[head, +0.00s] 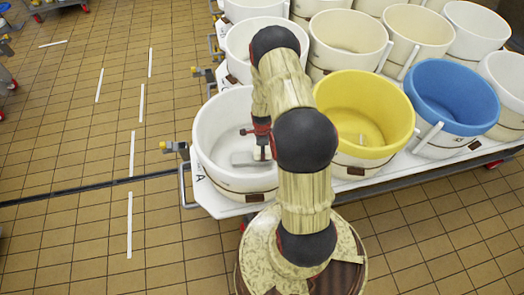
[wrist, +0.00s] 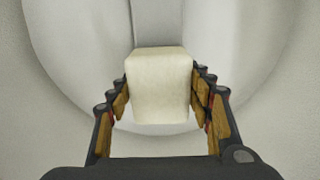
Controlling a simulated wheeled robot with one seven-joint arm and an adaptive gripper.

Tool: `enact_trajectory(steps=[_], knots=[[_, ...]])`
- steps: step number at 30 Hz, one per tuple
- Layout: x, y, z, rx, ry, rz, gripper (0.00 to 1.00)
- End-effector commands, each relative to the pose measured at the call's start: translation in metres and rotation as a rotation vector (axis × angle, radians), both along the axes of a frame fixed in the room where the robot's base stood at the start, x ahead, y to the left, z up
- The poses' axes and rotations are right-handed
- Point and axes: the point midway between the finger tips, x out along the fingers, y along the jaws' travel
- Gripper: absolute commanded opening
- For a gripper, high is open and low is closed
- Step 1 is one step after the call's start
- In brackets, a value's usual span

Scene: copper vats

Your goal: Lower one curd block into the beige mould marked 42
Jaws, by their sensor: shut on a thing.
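My gripper (wrist: 161,96) is shut on a cream-white curd block (wrist: 160,88), with a finger on each side of it in the wrist view. In the head view my gripper (head: 262,146) is over or inside the white-looking round mould (head: 208,150) at the front left. Pale curved walls and a pale floor (wrist: 75,60) surround the block in the wrist view. I cannot tell the block's height above that floor. A light grey flat strip (head: 243,159) lies inside this mould. Several pale or beige moulds stand behind; I cannot read the number 42 on any of them.
A yellow mould (head: 372,92) and a blue mould (head: 452,92) stand to the right on the white platform (head: 215,205). A cream mould (head: 348,38) stands behind the yellow one. A metal handle (head: 184,180) sticks out left. The tiled floor (head: 75,220) at left is open.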

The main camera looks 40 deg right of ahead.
Motion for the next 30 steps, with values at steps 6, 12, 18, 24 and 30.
enact_trajectory(steps=[6,12,18,24,30], knots=[[0.0,0.0,0.0,-0.001,-0.001,0.0,0.14],[0.0,0.0,-0.003,-0.001,-0.001,0.0,0.14],[0.0,0.0,-0.005,-0.001,-0.001,0.0,0.14],[0.0,0.0,-0.008,-0.001,-0.001,0.0,0.14],[0.0,0.0,-0.01,-0.001,-0.001,0.0,0.14]])
